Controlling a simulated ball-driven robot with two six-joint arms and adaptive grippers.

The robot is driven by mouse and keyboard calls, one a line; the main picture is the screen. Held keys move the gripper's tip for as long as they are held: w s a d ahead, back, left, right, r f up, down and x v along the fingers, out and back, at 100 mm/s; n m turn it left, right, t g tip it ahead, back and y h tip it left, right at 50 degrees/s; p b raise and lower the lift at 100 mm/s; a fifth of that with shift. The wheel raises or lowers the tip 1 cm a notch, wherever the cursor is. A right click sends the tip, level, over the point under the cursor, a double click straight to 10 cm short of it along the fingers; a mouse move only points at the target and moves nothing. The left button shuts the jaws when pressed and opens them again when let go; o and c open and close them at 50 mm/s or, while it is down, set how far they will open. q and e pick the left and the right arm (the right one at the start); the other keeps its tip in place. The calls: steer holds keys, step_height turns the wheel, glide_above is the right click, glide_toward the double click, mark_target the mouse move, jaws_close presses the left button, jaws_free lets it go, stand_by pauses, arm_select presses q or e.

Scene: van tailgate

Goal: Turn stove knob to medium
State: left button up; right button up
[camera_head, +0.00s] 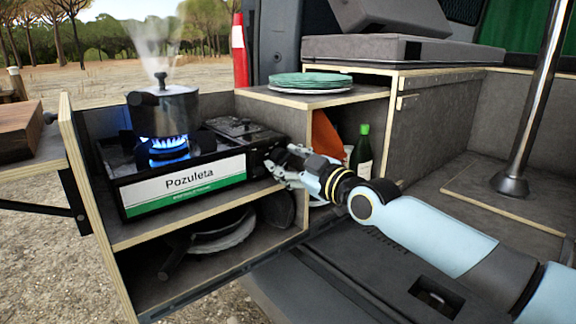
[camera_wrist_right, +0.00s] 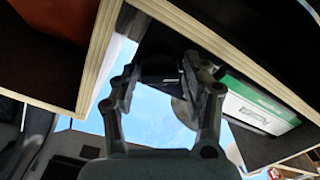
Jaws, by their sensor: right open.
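A camping stove (camera_head: 183,180) with a white and green "Pozuleta" label stands on the upper shelf of the wooden unit, its blue flame burning under a steaming dark pot. The knob is at the stove's right end, largely hidden in the head view by my right gripper (camera_head: 279,166). That gripper is open, its fingers at this end of the stove. In the right wrist view the two fingers (camera_wrist_right: 161,82) stand apart, with a dark rounded part between and beyond them; I cannot tell whether they touch it. My left gripper is not in view.
The pot (camera_head: 164,110) sits on the burner. Green plates (camera_head: 310,81) lie on the unit's top, right of the stove. A green bottle (camera_head: 361,152) stands in the compartment beside my gripper. Pans (camera_head: 222,232) lie on the shelf below. Wooden shelf edges frame the gripper closely.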

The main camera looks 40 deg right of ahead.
steer(key=c, duration=0.9)
steer(key=shift+o, duration=0.2)
steer(key=shift+m, duration=0.3)
steer(key=m, duration=0.4)
steer(key=shift+m, duration=0.3)
steer(key=m, duration=0.5)
steer(key=shift+d+f+m+p, duration=0.1)
steer(key=shift+m+p, duration=0.2)
steer(key=shift+p, duration=0.1)
